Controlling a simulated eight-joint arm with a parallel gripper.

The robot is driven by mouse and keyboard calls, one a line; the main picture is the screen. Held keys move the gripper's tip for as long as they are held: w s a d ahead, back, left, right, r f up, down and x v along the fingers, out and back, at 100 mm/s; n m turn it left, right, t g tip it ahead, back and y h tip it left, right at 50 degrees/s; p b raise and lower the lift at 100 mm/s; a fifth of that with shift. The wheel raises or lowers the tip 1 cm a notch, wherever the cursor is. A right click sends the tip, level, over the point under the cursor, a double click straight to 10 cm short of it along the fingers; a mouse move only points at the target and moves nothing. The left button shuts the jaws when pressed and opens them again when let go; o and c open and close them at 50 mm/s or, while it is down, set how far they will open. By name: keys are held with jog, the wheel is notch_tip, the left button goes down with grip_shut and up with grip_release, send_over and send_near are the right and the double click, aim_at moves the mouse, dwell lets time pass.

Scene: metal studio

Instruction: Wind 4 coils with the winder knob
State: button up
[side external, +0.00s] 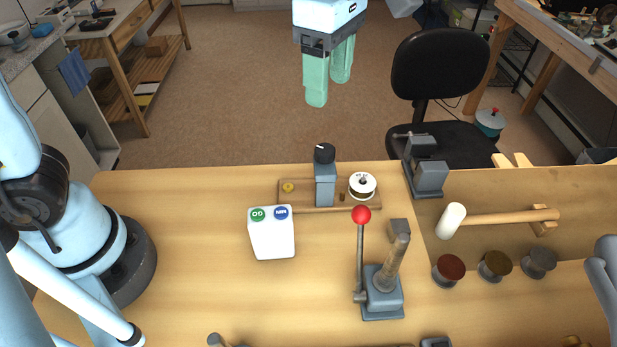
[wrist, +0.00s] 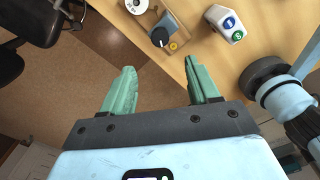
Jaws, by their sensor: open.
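The winder is a small wooden base (side external: 304,204) near the far edge of the table, with a grey post carrying a black knob (side external: 324,153) with a white mark. A white spool (side external: 362,184) sits at its right end and a yellow piece at its left. The knob also shows in the wrist view (wrist: 160,37). A white box with a green GO button (side external: 258,214) and a blue button (side external: 281,213) stands in front of the winder. My gripper (side external: 329,84) is open and empty, with green fingers, high above and beyond the knob. It also shows in the wrist view (wrist: 161,80).
A lever with a red ball (side external: 361,215) stands on a grey press (side external: 382,292) in front of the winder. A grey vise (side external: 427,172), a mallet (side external: 490,219) and several small spools (side external: 495,265) are at right. The table's left front is mostly clear.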

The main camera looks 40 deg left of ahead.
aim_at(325, 149)
notch_tip(325, 149, down, 12)
jog(key=n, duration=0.4)
dwell(0.6)
jog(key=c, duration=1)
jog(key=shift+c, duration=0.2)
